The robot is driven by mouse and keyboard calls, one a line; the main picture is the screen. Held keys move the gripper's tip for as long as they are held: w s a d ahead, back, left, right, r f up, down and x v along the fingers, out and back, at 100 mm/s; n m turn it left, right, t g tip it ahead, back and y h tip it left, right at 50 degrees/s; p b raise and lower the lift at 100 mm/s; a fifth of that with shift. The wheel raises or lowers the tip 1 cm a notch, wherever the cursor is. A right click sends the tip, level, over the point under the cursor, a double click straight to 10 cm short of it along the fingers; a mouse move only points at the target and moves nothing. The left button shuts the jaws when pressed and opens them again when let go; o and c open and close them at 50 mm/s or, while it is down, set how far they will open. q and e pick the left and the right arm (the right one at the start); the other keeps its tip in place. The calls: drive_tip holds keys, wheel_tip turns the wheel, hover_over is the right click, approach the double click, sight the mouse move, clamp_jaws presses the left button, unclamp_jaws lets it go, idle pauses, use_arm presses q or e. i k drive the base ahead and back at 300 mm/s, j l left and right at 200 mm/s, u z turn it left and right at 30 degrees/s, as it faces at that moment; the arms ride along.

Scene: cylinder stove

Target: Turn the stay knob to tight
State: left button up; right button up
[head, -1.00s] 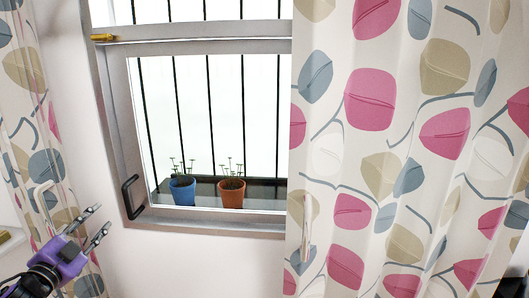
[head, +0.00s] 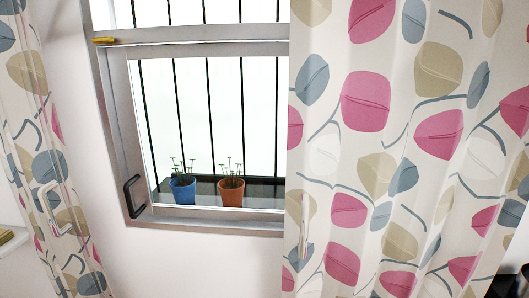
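A small yellow, brass-like piece (head: 104,40) sits on the left side of the window frame (head: 112,120), at the level of the crossbar; it may be the stay knob, but it is too small to tell its setting. A black handle (head: 133,194) is on the lower left of the window sash, apart from the yellow piece. Neither of my grippers is in the head view, and nothing touches the yellow piece or the handle.
Patterned curtains hang on the left (head: 40,130) and right (head: 400,150); the right one covers part of the window. A blue pot (head: 183,191) and an orange pot (head: 231,192) with plants stand behind the glass, before dark bars. The space before the window is clear.

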sight(106, 41)
drive_tip(key=z, duration=0.25)
drive_tip(key=k+j+z, duration=0.2)
drive_tip(key=j+z, duration=0.15)
drive_tip(key=k+j+z, duration=0.35)
drive_tip(key=j, duration=0.15)
drive_tip(key=k+j+z, duration=0.1)
drive_tip(key=k+j, duration=0.45)
drive_tip(key=j, duration=0.25)
drive_tip(key=k+j+z, duration=0.1)
drive_tip(key=k+j, duration=0.5)
drive_tip(key=j, duration=0.15)
